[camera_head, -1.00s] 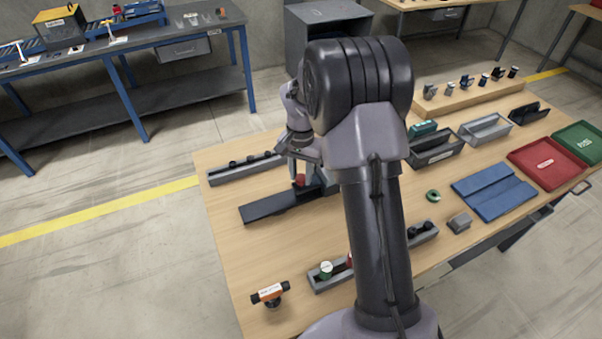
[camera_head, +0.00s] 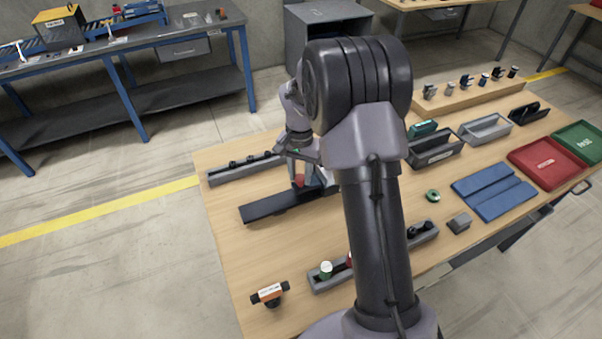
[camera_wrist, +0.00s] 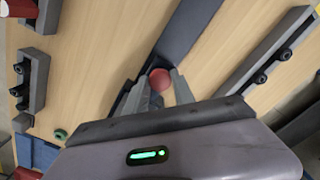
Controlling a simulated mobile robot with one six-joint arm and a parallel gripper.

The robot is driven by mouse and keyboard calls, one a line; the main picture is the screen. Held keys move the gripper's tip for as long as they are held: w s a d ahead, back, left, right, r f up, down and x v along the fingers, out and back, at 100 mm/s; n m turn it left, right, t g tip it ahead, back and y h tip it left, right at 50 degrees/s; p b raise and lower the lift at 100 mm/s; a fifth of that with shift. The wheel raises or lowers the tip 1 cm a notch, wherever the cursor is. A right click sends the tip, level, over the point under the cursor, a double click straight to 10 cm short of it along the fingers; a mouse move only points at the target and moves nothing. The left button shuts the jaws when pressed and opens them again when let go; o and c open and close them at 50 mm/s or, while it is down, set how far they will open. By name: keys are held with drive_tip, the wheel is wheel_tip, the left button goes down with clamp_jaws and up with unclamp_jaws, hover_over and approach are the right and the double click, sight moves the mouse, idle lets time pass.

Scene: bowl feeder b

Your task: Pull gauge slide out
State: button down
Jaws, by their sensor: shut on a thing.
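My gripper (camera_head: 299,175) is shut on a red knob (camera_head: 299,180), which also shows between the two fingertips in the wrist view (camera_wrist: 160,79). The knob is at the right part of a long dark gauge slide (camera_head: 268,208) lying on the wooden table. The slide runs up and away from the fingers in the wrist view (camera_wrist: 190,25). My arm hides the slide's right end and whatever it sits in.
A grey rail with black knobs (camera_head: 243,168) lies behind the slide. In front are another grey rack (camera_head: 327,282) and an orange-and-black tool (camera_head: 270,293). A green ring (camera_head: 432,195), blue mat (camera_head: 493,192) and red tray (camera_head: 546,163) are to the right. Bare table lies left of the slide.

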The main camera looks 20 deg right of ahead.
drive_tip(key=a, duration=2.4)
drive_tip(key=shift+b, duration=0.4)
drive_tip(key=shift+w+r, duration=0.1)
drive_tip(key=c, duration=1.1)
unclamp_jaws()
drive_tip(key=shift+a, duration=0.25)
drive_tip(key=shift+o, duration=0.2)
drive_tip(key=shift+d, duration=0.1)
wheel_tip(320, 180, up, 17)
drive_tip(key=p, duration=0.5)
drive_tip(key=shift+r, duration=0.15)
